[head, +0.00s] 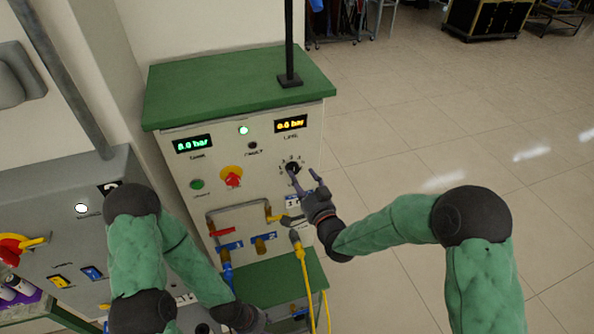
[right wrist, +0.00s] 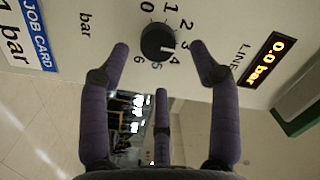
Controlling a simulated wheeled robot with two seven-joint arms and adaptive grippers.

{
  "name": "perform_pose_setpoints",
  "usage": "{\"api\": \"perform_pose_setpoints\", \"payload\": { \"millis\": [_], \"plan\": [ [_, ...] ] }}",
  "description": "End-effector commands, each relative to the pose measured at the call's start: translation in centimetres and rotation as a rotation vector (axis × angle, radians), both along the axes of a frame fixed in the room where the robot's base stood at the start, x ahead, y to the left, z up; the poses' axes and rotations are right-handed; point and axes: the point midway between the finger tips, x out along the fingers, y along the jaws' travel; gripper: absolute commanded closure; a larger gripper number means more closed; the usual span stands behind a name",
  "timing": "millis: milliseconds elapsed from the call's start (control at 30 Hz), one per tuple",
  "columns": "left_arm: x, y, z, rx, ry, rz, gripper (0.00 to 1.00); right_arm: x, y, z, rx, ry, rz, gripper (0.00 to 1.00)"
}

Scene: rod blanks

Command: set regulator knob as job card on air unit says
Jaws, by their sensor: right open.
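The regulator knob (head: 292,167) is black and sits on the front of the air unit (head: 185,165). In the right wrist view the knob (right wrist: 155,42) has a scale from 0 to 6 around it, and a pale mark on its edge near 3 and 4. My right gripper (head: 304,175) is open at the knob. In its wrist view the fingers (right wrist: 163,62) stand apart around the knob, with no clear contact. The job card (right wrist: 35,30) ends in "bar"; its figure looks like 1, near the frame edge. My left gripper (head: 245,319) is low, its fingers unclear.
The line display (head: 291,124) reads 0.0 bar and the tank display (head: 192,144) 8.0 bar. A red knob on yellow (head: 232,177), a green button (head: 197,184) and pipes with valves are left of the regulator. A yellow hose (head: 303,270) hangs below. Floor is clear at right.

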Motion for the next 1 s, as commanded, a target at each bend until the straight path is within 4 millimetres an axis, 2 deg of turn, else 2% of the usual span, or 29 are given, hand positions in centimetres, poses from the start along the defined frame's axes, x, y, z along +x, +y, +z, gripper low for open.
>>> {"api": "perform_pose_setpoints", "payload": {
  "millis": [100, 300, 667, 700, 800, 900, 1000],
  "plan": [
    [0.0, 0.0, 0.5, 0.0, 0.0, 0.0, 0.6, 1.4, 0.7, 0.0, -0.001, 0.002, 0.001, 0.38],
    [0.0, 0.0, 0.8, 0.0, 0.0, 0.0, 0.6, 2.9, 1.3, 0.0, 0.0, 0.002, 0.0, 0.38],
    [0.0, 0.0, 0.8, 0.0, 0.0, 0.0, 0.6, 3.3, 1.4, -0.1, -0.001, 0.001, 0.0, 0.38],
    [0.0, 0.0, 0.8, 0.0, 0.0, 0.0, 0.6, 3.3, 1.4, -0.1, -0.001, 0.001, 0.0, 0.4],
    [0.0, 0.0, 0.8, 0.0, 0.0, 0.0, 0.6, 3.3, 1.4, -0.1, -0.001, 0.001, 0.0, 0.69],
    [0.0, 0.0, 0.8, 0.0, 0.0, 0.0, 0.6, 3.3, 1.4, 0.0, 0.0, 0.001, -0.001, 0.93],
    [0.0, 0.0, 0.9, 0.0, 0.0, 0.0, 0.6, 3.3, 1.4, 0.1, 0.0, -0.001, -0.001, 0.93]
  ]
}}
